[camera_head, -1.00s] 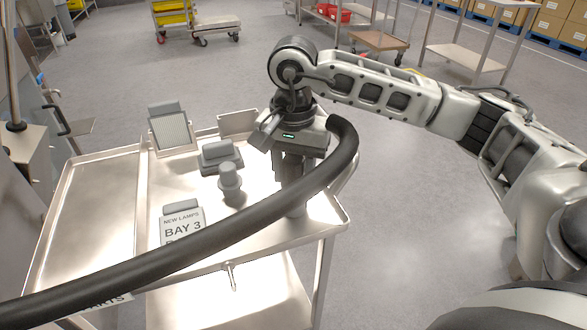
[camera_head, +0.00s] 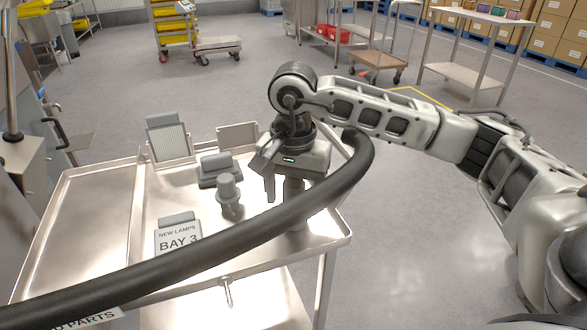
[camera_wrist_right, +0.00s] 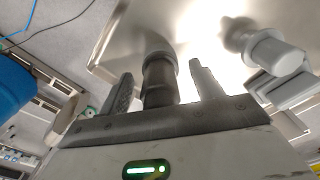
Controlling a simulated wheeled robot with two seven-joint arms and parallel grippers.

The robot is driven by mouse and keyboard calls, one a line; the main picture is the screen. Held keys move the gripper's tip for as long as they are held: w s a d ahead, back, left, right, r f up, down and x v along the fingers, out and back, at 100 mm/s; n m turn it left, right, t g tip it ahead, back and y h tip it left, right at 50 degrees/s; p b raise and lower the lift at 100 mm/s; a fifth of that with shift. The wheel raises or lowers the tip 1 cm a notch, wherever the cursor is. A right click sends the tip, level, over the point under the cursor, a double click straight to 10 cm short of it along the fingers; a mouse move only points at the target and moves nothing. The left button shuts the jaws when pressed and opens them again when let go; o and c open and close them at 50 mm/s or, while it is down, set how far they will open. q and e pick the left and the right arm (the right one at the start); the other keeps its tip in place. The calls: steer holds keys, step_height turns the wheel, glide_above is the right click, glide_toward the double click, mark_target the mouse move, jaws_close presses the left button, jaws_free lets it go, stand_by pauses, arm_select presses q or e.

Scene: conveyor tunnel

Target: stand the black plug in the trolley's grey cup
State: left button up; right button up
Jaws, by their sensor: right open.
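My right gripper (camera_head: 280,192) points down over the right part of the trolley (camera_head: 105,205). Its fingers are spread in the right wrist view (camera_wrist_right: 160,88). The black plug (camera_wrist_right: 159,82), a dark cylinder with a wider collar, is upright between them, with a gap on each side. In the head view the plug (camera_head: 292,188) is partly hidden by the gripper and a thick dark hose. My left gripper is out of view.
The thick dark hose (camera_head: 215,256) crosses in front of the trolley and my gripper.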

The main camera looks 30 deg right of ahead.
steer(key=shift+r, duration=0.25)
arm_select(q)
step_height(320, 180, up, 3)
steer(key=p, duration=0.3)
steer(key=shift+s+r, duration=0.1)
arm_select(e)
step_height(320, 180, up, 16)
steer(key=shift+f, duration=0.2)
